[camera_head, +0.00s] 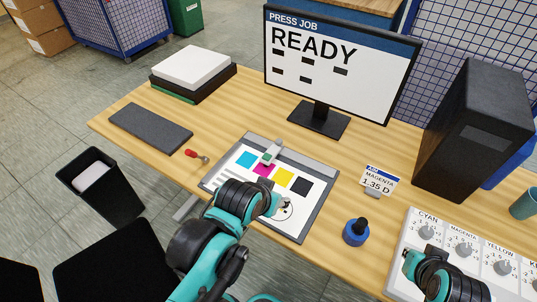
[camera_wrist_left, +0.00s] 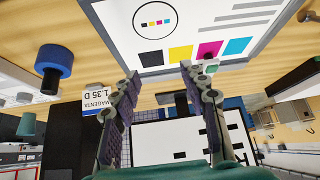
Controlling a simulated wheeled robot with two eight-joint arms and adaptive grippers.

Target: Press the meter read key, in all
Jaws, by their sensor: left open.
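A small white and green handheld meter (camera_head: 271,152) lies on the print sheet (camera_head: 246,150), its lower end at the magenta patch (camera_head: 263,170). Its read key is too small to tell. In the left wrist view the meter (camera_wrist_left: 210,67) is mostly hidden behind a finger, by the magenta patch (camera_wrist_left: 209,49). My left gripper (camera_wrist_left: 158,75) is open, with nothing between its fingers; in the head view my own wrist hides its fingers over the lower part of the sheet. My right arm's end (camera_head: 425,270) is over the ink key panel (camera_head: 403,232); its fingers cannot be made out.
A monitor (camera_head: 338,65) reading "PRESS JOB READY" stands behind the sheet. A card (camera_head: 379,182) reads "AIM MAGENTA 1.35 D". A blue-based knob-topped object (camera_head: 356,233) stands right of the sheet. A red-handled tool (camera_head: 192,154) and a dark slab (camera_head: 150,128) lie left.

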